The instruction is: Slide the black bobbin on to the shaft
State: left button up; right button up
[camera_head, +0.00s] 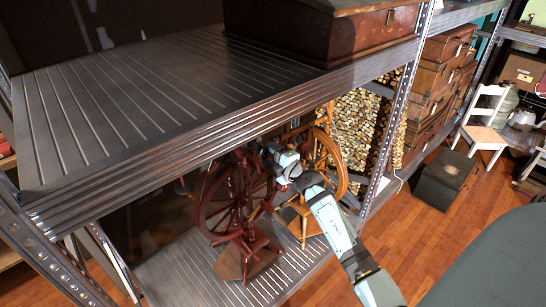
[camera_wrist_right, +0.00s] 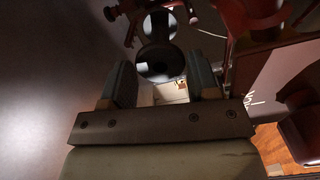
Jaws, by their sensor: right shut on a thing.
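My right gripper (camera_head: 272,150) reaches in under the upper shelf, at the upper right of a dark red spinning wheel (camera_head: 207,200). In the right wrist view the gripper (camera_wrist_right: 160,72) is shut on the black bobbin (camera_wrist_right: 159,64), whose round dark flanges show between and beyond the fingertips. Dark red parts of the spinning wheel (camera_wrist_right: 126,12) show above and to the right of the bobbin. I cannot make out the shaft clearly or tell whether the bobbin touches it. The bobbin is too small to make out in the head view. My left gripper is not in view.
The metal upper shelf (camera_head: 130,100) overhangs the work area, with a brown chest (camera_head: 320,35) on it. A lighter wooden spinning wheel (camera_head: 342,170) stands right behind my right gripper. A shelf post (camera_head: 386,135) is close to its right. Wooden floor (camera_head: 425,215) is open at the right.

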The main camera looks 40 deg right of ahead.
jog(key=shift+w+a+p, duration=0.2)
jog(key=shift+w+p, duration=0.15)
jog(key=shift+w, duration=2.1)
jog(key=o, duration=0.8)
jog(key=shift+s, duration=0.15)
jog(key=s, duration=0.9)
jog(key=s+d, duration=0.1)
jog(key=s, duration=0.3)
jog(key=shift+s+p, duration=0.25)
jog(key=shift+p, duration=0.05)
